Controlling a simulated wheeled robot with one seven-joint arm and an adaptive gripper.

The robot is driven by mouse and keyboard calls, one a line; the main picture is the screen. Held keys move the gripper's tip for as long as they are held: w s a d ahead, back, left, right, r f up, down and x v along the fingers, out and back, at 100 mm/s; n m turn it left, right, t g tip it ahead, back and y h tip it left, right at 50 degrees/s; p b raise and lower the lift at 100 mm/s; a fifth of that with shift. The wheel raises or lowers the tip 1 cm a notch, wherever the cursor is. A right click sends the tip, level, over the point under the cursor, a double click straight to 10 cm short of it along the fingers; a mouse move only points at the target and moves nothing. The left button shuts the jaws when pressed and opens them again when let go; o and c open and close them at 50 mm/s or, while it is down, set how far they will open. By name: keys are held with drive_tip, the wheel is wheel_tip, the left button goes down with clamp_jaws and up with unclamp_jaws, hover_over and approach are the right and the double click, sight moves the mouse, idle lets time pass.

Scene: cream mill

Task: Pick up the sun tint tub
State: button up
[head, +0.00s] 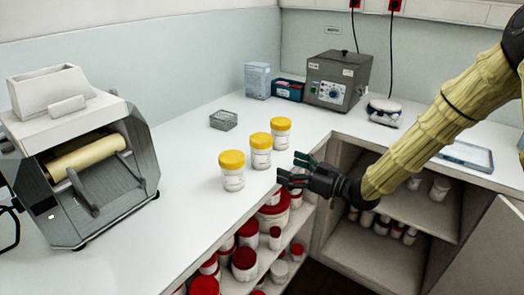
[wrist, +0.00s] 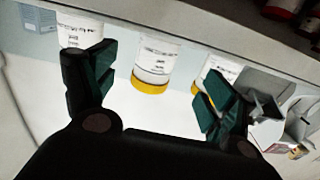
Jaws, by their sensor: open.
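Three white tubs with yellow lids stand upright in a row on the white counter: a near one (head: 233,180), a middle one (head: 261,157) and a far one (head: 281,139). Their labels are too small to read, so I cannot tell which is the sun tint tub. My gripper (head: 289,168) is open and empty, at the counter's front edge just right of the row. In the wrist view, which is upside down, the middle tub (wrist: 154,62) shows between the fingers (wrist: 158,82), beyond the tips. The other tubs (wrist: 80,28) (wrist: 217,70) are partly hidden by the fingers.
A roller mill (head: 75,160) stands at left on the counter. Shelves below the counter hold red-lidded tubs (head: 244,260). Counter left of the row is clear.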

sight(270, 156)
drive_tip(key=x, duration=0.5)
drive_tip(key=shift+w+r+p, duration=0.25)
drive_tip(key=shift+r+p, duration=0.1)
drive_tip(key=shift+w+a+r, duration=0.1)
drive_tip(key=shift+w+a, duration=0.15)
drive_tip(key=shift+a, duration=0.1)
drive_tip(key=p+x, duration=0.1)
drive_tip(key=x, duration=0.3)
drive_tip(key=shift+a, duration=0.1)
drive_tip(key=c, duration=1.3)
